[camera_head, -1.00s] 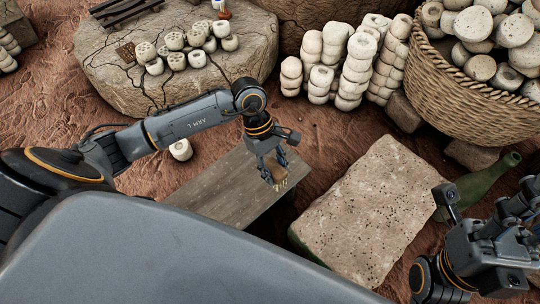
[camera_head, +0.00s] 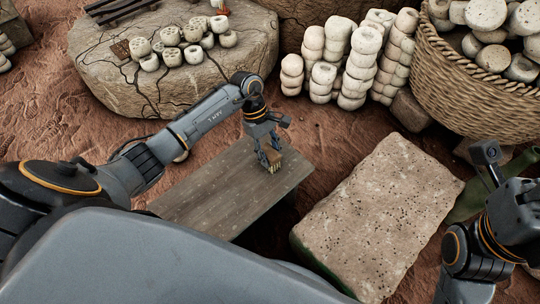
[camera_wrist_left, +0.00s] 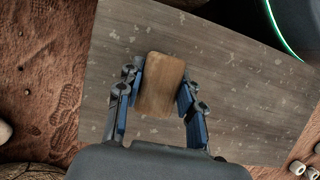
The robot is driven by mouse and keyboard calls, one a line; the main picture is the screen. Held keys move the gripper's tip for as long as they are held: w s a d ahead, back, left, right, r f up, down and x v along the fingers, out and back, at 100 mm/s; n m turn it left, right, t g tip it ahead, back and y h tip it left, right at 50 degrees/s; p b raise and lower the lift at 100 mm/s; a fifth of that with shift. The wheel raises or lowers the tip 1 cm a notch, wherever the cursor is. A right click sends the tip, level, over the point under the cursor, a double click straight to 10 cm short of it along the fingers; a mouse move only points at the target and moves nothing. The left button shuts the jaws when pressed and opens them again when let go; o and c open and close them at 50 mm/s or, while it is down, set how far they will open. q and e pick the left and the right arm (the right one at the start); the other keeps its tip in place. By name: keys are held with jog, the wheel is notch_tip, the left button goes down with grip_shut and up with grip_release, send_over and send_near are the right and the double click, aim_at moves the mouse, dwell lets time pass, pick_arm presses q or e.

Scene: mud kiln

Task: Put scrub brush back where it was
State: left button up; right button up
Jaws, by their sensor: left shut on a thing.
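The scrub brush (camera_head: 274,167), a small tan block, is between the fingers of my left gripper (camera_head: 269,157), at the far right end of the wooden bench (camera_head: 208,195). In the left wrist view the brush's flat wooden back (camera_wrist_left: 161,84) shows, with my left gripper's blue-lined fingers (camera_wrist_left: 158,100) shut on its two sides. The bench top (camera_wrist_left: 235,85) lies under it. I cannot tell whether the brush touches the bench. My right gripper (camera_head: 515,195) is at the right edge, only partly in view, its fingers unclear.
A pale stone block (camera_head: 385,215) stands right of the bench, with a green bottle (camera_head: 470,197) beyond it. A cracked round stone slab (camera_head: 115,80) carries several clay pieces. Stacked clay pieces (camera_head: 360,62) and a full wicker basket (camera_head: 465,75) stand behind. Most of the bench top is bare.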

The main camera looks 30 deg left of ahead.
pick_arm(q)
jog(key=shift+r, duration=0.1)
jog(key=shift+f, duration=0.25)
jog(key=o, duration=1.1)
jog(key=shift+r, duration=0.1)
jog(key=shift+o, duration=0.2)
